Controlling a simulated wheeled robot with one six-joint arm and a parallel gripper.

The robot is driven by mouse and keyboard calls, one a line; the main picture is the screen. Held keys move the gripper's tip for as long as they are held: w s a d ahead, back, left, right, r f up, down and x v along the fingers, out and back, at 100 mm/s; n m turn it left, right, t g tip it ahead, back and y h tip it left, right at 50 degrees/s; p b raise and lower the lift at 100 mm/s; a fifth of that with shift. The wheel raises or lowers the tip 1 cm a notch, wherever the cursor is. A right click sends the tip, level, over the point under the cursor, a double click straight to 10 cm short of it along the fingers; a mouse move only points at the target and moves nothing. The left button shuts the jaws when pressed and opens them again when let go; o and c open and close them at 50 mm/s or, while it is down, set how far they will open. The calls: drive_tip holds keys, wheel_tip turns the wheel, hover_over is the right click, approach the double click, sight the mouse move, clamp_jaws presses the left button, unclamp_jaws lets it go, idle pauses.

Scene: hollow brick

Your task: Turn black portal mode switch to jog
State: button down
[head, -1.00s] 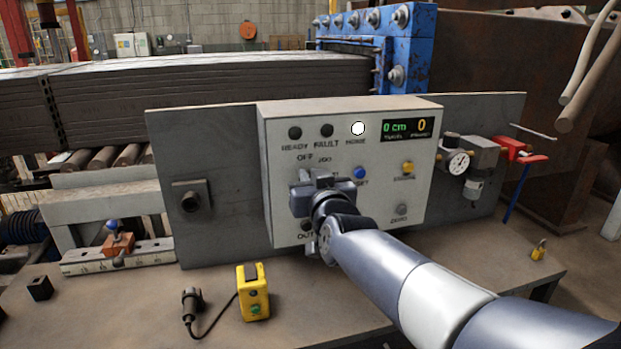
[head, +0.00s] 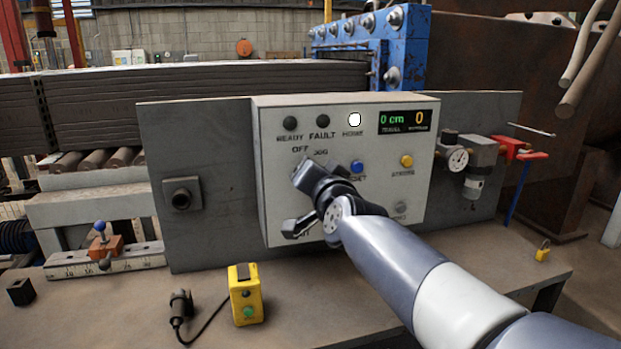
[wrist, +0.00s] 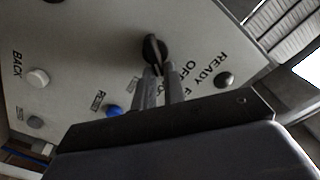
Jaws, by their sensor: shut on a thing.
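The black mode switch (wrist: 153,49) is a round knob with a ridge, seen in the wrist view close to the OFF lettering. My gripper (wrist: 160,74) is shut on the switch, with its two fingertips at the ridge. In the head view my gripper (head: 312,183) is tilted in front of the grey control panel (head: 270,185) and hides the switch. The OFF and JOG labels show just above the gripper. I cannot tell exactly which label the switch points to.
On the panel, a blue button (head: 357,167) is close right of my gripper, with a yellow button (head: 406,160) farther right. The white HOME lamp (head: 355,119) is lit. A yellow pendant (head: 246,294) with a cable stands on the bench below.

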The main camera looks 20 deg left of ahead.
drive_tip(key=shift+f+m, duration=0.15)
drive_tip(key=shift+m, duration=0.35)
drive_tip(key=c, duration=1.5)
unclamp_jaws()
drive_tip(key=shift+d, duration=0.1)
drive_tip(key=shift+v, duration=5.3)
